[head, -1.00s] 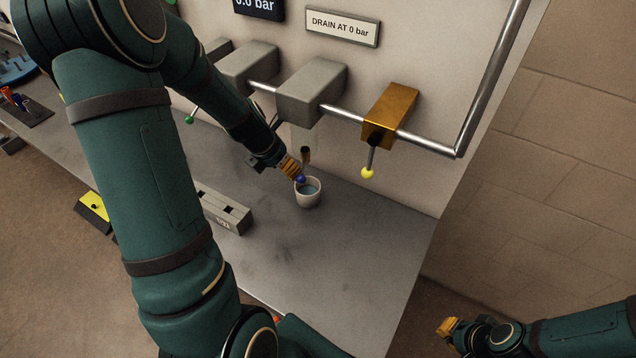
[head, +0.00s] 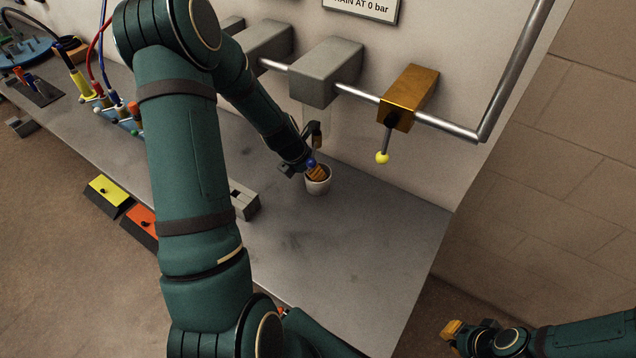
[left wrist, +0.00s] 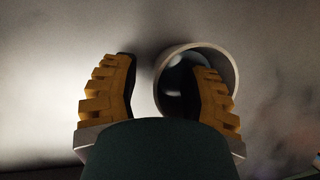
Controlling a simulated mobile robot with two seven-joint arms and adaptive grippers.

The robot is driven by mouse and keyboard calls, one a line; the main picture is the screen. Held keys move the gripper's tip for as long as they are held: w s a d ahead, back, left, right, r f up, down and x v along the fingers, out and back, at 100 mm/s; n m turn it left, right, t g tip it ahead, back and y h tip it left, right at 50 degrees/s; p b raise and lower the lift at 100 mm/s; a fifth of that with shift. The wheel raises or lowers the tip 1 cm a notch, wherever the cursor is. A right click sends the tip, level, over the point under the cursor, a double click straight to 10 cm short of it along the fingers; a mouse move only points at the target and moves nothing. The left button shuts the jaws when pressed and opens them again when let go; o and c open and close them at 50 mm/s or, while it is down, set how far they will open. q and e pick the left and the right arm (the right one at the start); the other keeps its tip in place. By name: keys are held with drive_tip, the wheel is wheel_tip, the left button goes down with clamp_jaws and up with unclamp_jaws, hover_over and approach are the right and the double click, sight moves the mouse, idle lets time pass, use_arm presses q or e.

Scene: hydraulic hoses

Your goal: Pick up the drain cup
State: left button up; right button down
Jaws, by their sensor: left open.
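The drain cup (head: 319,187) is a small pale cup standing upright on the grey bench, below the grey blocks on the wall pipe. My left gripper (head: 313,170) is at the cup's mouth, pointing down. In the left wrist view my left gripper (left wrist: 162,68) is open. Its right finger overlaps the mouth of the cup (left wrist: 235,68), and its left finger is outside, left of the cup, so the near wall lies between them. Contact cannot be told. My right gripper (head: 452,330) hangs off the bench at the lower right, its jaws unclear.
A brass block (head: 408,98) with a yellow-knobbed lever (head: 382,157) is on the pipe, right of the cup. A grey slotted block (head: 244,200) lies left of the cup, partly behind my arm. The bench (head: 370,235) right of the cup is clear.

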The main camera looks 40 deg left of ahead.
use_arm(q)
clamp_jaws()
idle(0.5)
drive_tip(key=shift+s+a+r, duration=0.1)
drive_tip(key=shift+s+r, duration=0.25)
drive_tip(key=s+a+r, duration=0.3)
drive_tip(key=s+r, duration=0.4)
drive_tip(key=s, duration=0.5)
drive_tip(key=shift+s+a, duration=0.2)
drive_tip(key=shift+s, duration=0.2)
